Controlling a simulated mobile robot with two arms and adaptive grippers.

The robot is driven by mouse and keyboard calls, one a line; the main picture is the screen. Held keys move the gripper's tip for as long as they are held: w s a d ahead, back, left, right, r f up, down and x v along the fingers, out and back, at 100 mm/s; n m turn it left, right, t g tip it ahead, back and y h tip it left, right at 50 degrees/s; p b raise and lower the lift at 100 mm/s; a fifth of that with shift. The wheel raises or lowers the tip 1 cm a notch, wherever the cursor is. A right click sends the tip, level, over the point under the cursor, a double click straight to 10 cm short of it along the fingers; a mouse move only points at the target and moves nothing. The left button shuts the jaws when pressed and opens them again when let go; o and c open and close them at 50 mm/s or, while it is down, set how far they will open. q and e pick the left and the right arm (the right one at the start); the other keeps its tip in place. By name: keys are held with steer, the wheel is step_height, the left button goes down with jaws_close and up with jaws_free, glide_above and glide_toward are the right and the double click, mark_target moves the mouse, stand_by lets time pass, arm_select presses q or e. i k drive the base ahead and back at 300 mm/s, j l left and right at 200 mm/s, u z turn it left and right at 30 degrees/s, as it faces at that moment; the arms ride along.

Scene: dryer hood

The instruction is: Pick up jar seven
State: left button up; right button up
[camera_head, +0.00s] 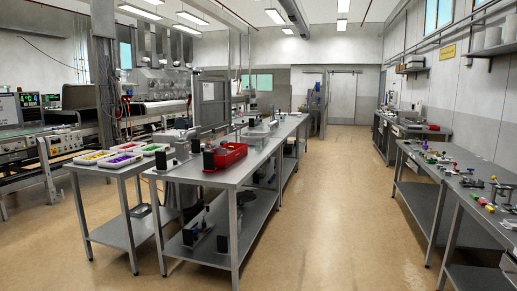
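I cannot pick out a jar marked seven in the head view; any labels are too small to read. Neither of my grippers shows in this view. White trays with coloured contents stand on the small left table: a yellow one (93,156), a purple one (120,161) and a green one (155,148). Whether these contents are jars is too small to tell.
A red bin (223,158) sits on the long central steel table (216,181). Dark boxes and a small device stand on its lower shelf (245,225). A right-hand bench (440,180) carries small coloured parts. The tan floor aisle (330,220) between is clear.

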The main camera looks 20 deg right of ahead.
mark_target(258, 144)
steer(key=i+l+z, duration=0.3)
steer(key=i+l, duration=0.15)
steer(key=i+l+z, duration=0.3)
steer(key=i, duration=0.35)
steer(key=i+l+z, duration=0.35)
steer(key=i, duration=0.25)
steer(key=i+z, duration=0.3)
steer(key=i, duration=2.35)
steer(key=j+u, duration=0.05)
